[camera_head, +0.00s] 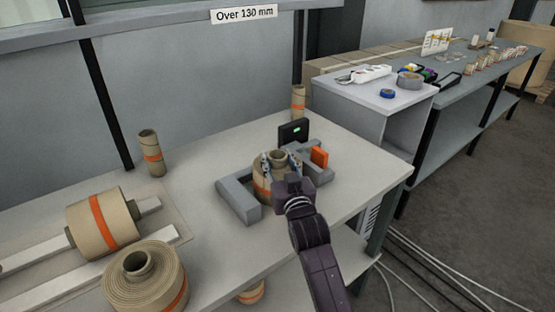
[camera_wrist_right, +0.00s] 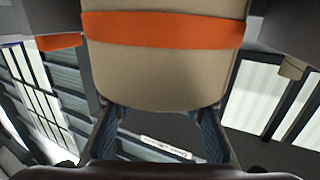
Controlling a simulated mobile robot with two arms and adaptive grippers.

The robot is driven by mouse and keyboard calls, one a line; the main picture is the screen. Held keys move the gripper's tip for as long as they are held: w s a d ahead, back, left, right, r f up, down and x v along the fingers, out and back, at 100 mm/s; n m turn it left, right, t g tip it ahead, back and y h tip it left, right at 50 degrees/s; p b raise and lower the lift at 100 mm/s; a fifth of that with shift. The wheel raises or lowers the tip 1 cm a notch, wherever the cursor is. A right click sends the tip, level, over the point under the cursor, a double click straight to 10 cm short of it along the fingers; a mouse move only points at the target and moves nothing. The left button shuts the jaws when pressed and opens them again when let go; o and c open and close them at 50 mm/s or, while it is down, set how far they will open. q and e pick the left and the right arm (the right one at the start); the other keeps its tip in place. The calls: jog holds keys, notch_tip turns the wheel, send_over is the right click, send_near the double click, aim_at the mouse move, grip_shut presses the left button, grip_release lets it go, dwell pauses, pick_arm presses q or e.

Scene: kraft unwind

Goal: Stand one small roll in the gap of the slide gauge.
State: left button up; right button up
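A small brown kraft roll (camera_head: 263,188) with an orange band stands upright in the slide gauge (camera_head: 238,201), between its grey left and right jaws. It fills the top of the right wrist view (camera_wrist_right: 165,70). My right gripper (camera_head: 281,163) is at the roll's top, its blue-padded fingers on either side of the raised core. In the right wrist view the fingers (camera_wrist_right: 160,125) run behind the roll's edge, so their contact is hidden. The gauge has a black display (camera_head: 293,132) with a green light and an orange block (camera_head: 319,157). My left gripper is not in view.
A large roll (camera_head: 103,222) lies across rails on the left. A wide roll (camera_head: 143,278) lies flat in front of it. Thin rolls stand behind, at left (camera_head: 151,152) and near the wall (camera_head: 298,103). The bench's right edge is close to the gauge.

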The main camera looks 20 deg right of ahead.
jog(key=o, duration=0.4)
jog(key=shift+c, duration=0.2)
jog(key=shift+s+r+p, duration=0.15)
jog(key=shift+s+p, duration=0.3)
jog(key=shift+s, duration=0.1)
jog(key=s+p, duration=0.4)
jog(key=s, duration=0.7)
jog(key=shift+a, duration=0.35)
